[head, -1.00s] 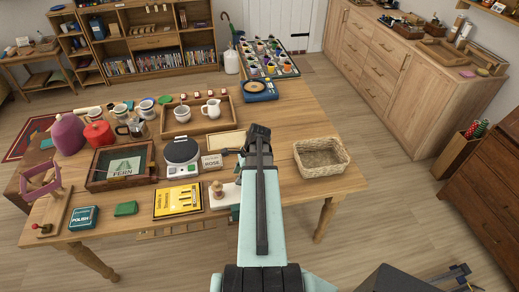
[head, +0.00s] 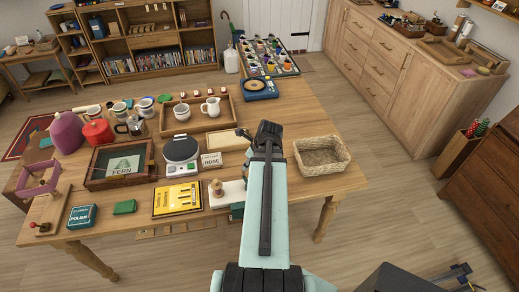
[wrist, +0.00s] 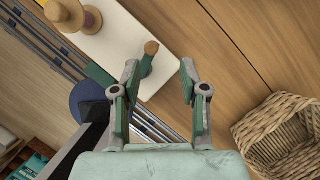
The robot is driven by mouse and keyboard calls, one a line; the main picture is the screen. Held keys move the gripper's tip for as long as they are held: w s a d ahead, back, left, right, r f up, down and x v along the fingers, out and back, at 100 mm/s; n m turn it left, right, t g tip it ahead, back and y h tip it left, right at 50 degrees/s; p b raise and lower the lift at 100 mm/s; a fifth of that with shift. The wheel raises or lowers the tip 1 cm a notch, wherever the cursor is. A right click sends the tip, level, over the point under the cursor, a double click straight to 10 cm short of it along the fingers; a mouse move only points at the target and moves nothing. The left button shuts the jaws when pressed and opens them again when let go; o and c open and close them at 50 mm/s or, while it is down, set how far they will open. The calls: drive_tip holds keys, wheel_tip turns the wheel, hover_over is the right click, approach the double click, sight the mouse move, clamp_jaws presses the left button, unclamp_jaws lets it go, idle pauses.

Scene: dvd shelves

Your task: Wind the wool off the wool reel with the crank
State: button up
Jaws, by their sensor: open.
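What looks like the wool reel is a purple-wrapped frame (head: 38,180) on a narrow wooden base (head: 48,213) at the table's left front corner. A red knob (head: 42,227), apparently the crank's handle, is at its near end. My gripper (wrist: 158,68) shows in the wrist view, open and empty, far to the right of the reel. In the head view my arm hides the fingers.
The wicker basket (head: 322,168) stands right of my arm. The white board also shows in the head view (head: 231,193), with a yellow box (head: 177,199), green block (head: 124,207) and polish tin (head: 82,216) between it and the reel. A glass-topped FERN case (head: 148,175) stands behind them.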

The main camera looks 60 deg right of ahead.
drive_tip(key=b+v, duration=0.2)
drive_tip(key=v, duration=1)
drive_tip(key=shift+w+a, duration=0.1)
drive_tip(key=shift+w, duration=0.1)
